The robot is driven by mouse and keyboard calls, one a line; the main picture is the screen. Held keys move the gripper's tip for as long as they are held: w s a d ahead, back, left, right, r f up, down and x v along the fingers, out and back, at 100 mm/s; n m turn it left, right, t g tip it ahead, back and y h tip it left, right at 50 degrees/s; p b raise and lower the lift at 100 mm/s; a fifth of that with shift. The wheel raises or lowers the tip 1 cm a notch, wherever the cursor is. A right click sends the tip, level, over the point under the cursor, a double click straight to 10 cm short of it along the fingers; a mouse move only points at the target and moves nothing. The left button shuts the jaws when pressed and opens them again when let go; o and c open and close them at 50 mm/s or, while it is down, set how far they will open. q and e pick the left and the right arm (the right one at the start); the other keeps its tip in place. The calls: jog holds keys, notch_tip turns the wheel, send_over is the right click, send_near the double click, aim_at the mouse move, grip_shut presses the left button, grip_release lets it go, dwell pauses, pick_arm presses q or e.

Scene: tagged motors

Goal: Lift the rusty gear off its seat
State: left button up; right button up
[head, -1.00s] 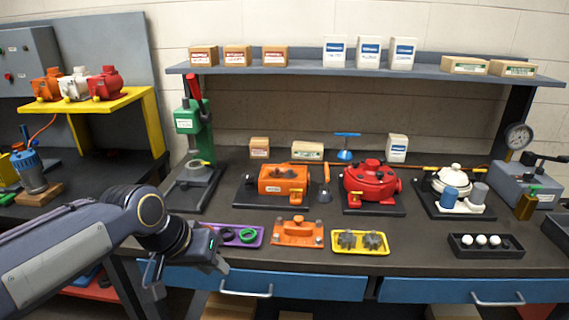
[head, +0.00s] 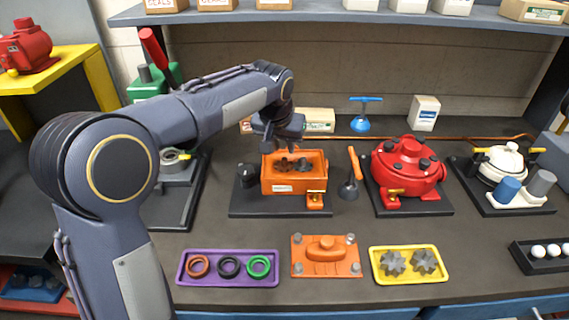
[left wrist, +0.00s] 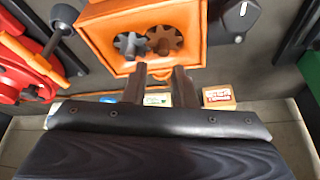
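The orange housing (head: 293,186) stands open on its black base, with two dark gears side by side inside. The left wrist view shows the open housing (left wrist: 95,38) closer, with a brownish gear (left wrist: 165,40) on the right and a greyer gear (left wrist: 130,45) on the left; the brownish one looks rusty. My left gripper (head: 287,148) is above and behind the housing. Its two fingers (left wrist: 161,80) are apart and empty, near the housing's edge and short of the gears. In the head view the arm hides part of the housing's back. My right gripper is not in view.
An orange cover (head: 326,270) lies in front, between a purple tray (head: 213,282) of rings and a yellow tray (head: 408,278) with two grey gears. A red pump (head: 408,165) and an orange-handled tool (head: 350,188) stand right of the housing. A shelf (head: 330,14) hangs behind.

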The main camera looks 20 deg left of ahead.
aim_at(284, 159)
pick_arm(q)
jog(key=x, duration=0.6)
jog(key=shift+s+a, duration=0.2)
jog(key=shift+a, duration=0.05)
grip_shut()
